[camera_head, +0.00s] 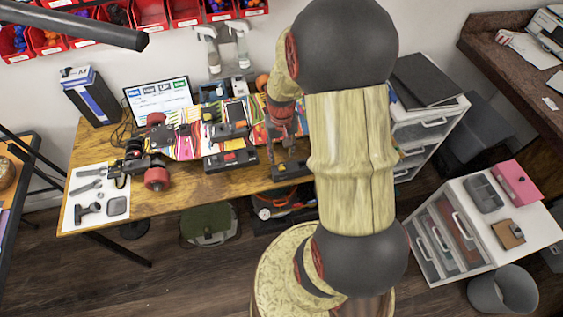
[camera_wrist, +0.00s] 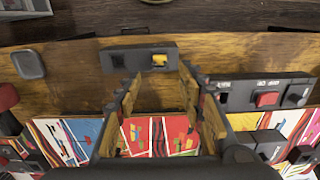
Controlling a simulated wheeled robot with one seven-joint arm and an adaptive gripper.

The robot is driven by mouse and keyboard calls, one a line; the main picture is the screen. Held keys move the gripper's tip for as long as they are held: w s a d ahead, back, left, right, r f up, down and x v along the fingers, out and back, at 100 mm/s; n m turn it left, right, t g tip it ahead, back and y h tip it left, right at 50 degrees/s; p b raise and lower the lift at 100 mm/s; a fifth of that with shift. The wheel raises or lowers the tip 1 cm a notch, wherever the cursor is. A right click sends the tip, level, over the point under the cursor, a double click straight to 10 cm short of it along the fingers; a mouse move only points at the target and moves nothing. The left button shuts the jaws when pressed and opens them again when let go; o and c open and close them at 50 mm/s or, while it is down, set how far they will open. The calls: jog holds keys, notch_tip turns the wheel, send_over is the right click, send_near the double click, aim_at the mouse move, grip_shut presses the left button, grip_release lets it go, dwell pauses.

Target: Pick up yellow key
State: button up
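The yellow key (camera_wrist: 159,60) is a small yellow piece in the right part of a flat dark holder (camera_wrist: 128,57) in the wrist view. The holder lies on the wooden table near its edge, and it also shows in the head view (camera_head: 291,171). My gripper (camera_wrist: 160,78) is open and empty in the wrist view. Its two fingers are apart, with the holder and key just beyond their tips. In the head view my gripper (camera_head: 281,126) is partly visible beside my large arm link.
A dark box with a red button (camera_wrist: 266,99) lies right of the fingers in the wrist view. The colorful striped board (camera_wrist: 75,138) lies below the holder. A grey rounded item (camera_wrist: 29,64) is at the left. Bare wood surrounds the holder.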

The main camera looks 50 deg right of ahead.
aim_at(281, 163)
notch_tip(281, 163, down, 7)
jog(key=shift+f+b, duration=0.1)
jog(key=shift+b, duration=1.1)
jog(key=shift+c, duration=0.3)
grip_shut()
